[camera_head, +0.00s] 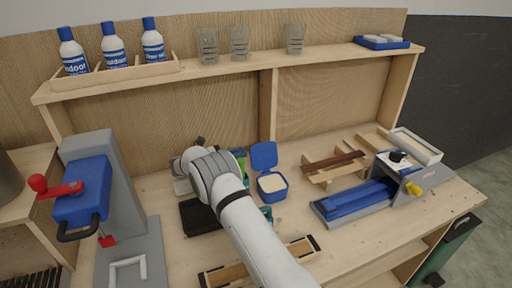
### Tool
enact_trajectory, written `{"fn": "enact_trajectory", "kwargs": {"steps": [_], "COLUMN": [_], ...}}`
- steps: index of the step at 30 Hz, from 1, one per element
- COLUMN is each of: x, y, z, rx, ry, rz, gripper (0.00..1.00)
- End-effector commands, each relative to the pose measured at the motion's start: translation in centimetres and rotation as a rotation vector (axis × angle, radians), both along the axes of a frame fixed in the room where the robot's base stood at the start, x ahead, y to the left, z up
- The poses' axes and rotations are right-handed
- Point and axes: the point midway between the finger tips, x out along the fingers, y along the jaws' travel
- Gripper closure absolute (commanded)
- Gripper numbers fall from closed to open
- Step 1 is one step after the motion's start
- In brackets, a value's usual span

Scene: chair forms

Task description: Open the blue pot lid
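The blue pot (272,188) stands on the workbench near the middle of the view, with pale contents showing in its open top. Its blue lid (264,156) is tilted up at the back of the pot, so the pot stands open. My white arm reaches in from the bottom and ends left of the pot. My gripper (184,172) is mostly hidden behind my own wrist, and its fingers cannot be made out. I see no contact between it and the lid.
A dark tray (200,216) lies under my arm. A blue-and-grey press (84,195) stands at left, a blue vise (358,200) at right, and wooden pieces (334,166) behind it. Bottles (113,45) and glasses (239,43) stand on the shelf. Bare bench lies right of the pot.

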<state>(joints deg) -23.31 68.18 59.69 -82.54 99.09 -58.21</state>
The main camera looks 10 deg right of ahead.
Motion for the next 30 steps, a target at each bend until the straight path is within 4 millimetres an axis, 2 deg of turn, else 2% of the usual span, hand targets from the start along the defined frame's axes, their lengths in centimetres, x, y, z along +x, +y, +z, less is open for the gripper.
{"fn": "enact_trajectory", "kwargs": {"steps": [15,26,30], "x": [1.3,1.5,1.5], "y": [-6.8,-7.6,-7.6], "z": [0.1,-0.1,0.0], "rx": [-0.006,-0.005,-0.005], "ry": [0.001,0.000,0.000], "rz": [-0.002,-0.001,-0.001], "gripper": [0.80,0.80,0.90]}}
